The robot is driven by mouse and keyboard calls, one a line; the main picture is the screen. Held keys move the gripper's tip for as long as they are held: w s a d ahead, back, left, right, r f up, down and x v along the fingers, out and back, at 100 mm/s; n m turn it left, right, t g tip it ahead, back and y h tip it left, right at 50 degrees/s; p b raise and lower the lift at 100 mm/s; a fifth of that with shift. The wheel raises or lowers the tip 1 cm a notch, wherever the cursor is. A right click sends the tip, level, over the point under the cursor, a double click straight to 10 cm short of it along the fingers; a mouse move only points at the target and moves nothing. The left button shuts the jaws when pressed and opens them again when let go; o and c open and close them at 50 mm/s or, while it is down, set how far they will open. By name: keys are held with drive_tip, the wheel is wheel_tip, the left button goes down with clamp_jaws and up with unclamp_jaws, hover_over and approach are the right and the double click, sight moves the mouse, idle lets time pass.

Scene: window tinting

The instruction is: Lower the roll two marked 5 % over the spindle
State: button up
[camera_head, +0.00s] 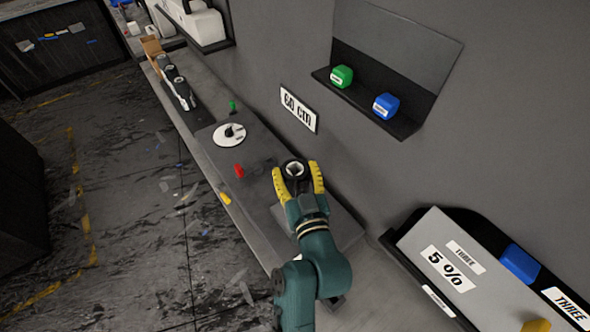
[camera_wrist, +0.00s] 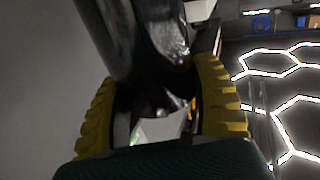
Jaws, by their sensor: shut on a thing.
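My gripper (camera_head: 297,171) has its yellow fingers shut on a dark roll (camera_head: 293,166), one finger on each side. The roll's open end, with a pale ring around its core, faces the head camera. In the wrist view the glossy dark roll (camera_wrist: 150,45) stands between the fingers and fills the upper middle. No marking can be read on it. A white disc (camera_head: 224,141) with a short dark post, which looks like the spindle (camera_head: 231,130), is on the bench to the upper left of my gripper. The roll is apart from it. The roll's lower end is hidden.
A red piece (camera_head: 239,170), a yellow piece (camera_head: 225,198) and a green piece (camera_head: 233,106) are around the disc. Dark rolls (camera_head: 178,88) lie farther along the bench. A wall shelf (camera_head: 365,108) holds green and blue blocks. A "5 %" panel (camera_head: 425,240) is lower right.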

idle(0.3)
drive_tip(key=o, duration=1.3)
drive_tip(key=shift+f, duration=0.15)
drive_tip(key=v, duration=1.2)
